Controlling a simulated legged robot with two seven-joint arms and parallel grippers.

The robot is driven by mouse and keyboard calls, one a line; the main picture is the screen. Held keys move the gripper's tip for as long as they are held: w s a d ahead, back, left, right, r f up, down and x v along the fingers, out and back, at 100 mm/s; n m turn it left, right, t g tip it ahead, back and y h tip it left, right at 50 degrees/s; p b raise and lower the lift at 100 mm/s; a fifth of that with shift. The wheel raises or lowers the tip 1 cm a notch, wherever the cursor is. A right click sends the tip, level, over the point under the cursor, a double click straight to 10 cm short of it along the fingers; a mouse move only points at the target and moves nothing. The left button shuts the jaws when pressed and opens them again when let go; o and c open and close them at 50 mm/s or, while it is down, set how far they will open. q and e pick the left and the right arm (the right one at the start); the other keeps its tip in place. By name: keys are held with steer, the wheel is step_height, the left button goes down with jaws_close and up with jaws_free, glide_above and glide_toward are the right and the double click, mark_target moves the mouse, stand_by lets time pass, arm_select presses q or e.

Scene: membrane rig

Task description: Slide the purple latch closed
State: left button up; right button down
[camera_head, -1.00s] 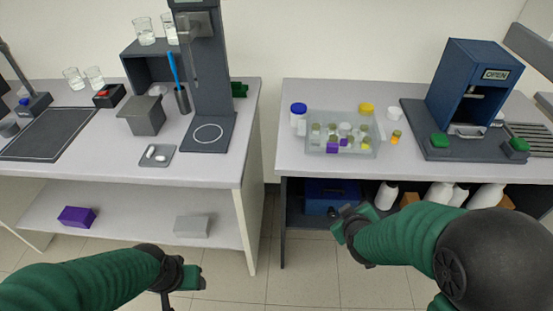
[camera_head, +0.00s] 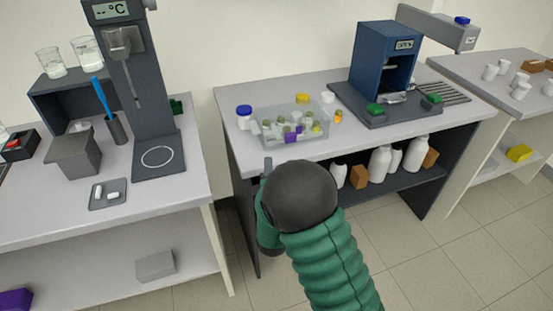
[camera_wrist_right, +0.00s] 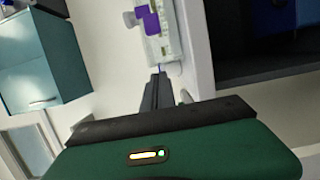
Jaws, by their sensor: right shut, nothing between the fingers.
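A small purple piece (camera_head: 291,138) shows at the front side of the clear tray (camera_head: 266,141) on the middle bench. In the right wrist view a purple piece (camera_wrist_right: 151,22) shows on a pale, clear-sided thing beyond the fingers. I cannot tell whether it is the latch, or how far it is slid. My right gripper (camera_head: 267,166) is mostly hidden behind my dark wrist, near the bench's front edge, below and left of the tray. In the wrist view the right gripper (camera_wrist_right: 158,77) is shut and empty, apart from the purple piece. My left gripper is out of view.
The tray holds several small vials. A blue-lidded bottle (camera_head: 245,117) stands left of it. A blue device (camera_head: 382,59) reading OPEN stands at right on a dark base. White bottles (camera_head: 379,163) stand on the lower shelf. A grey stand (camera_head: 148,90) is on the left bench.

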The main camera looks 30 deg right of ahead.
mark_target(291, 140)
steer(key=x, duration=0.3)
steer(key=d+x, duration=0.1)
steer(key=x, duration=0.2)
steer(key=s+x, duration=0.1)
steer(key=x, duration=0.2)
steer(key=shift+d+f, duration=0.25)
steer(key=shift+d, duration=0.2)
steer(key=d, duration=0.2)
steer(key=shift+s+d, duration=0.25)
steer(key=shift+s, duration=0.15)
steer(key=shift+a+r, duration=0.25)
steer(key=shift+a, duration=0.3)
steer(key=d, duration=0.2)
steer(key=s+d, duration=0.1)
steer(key=d, duration=0.1)
steer(key=shift+d+f+b, duration=0.25)
steer(key=shift+d+b, duration=0.05)
steer(key=shift+a+r, duration=0.15)
steer(key=shift+a, duration=0.15)
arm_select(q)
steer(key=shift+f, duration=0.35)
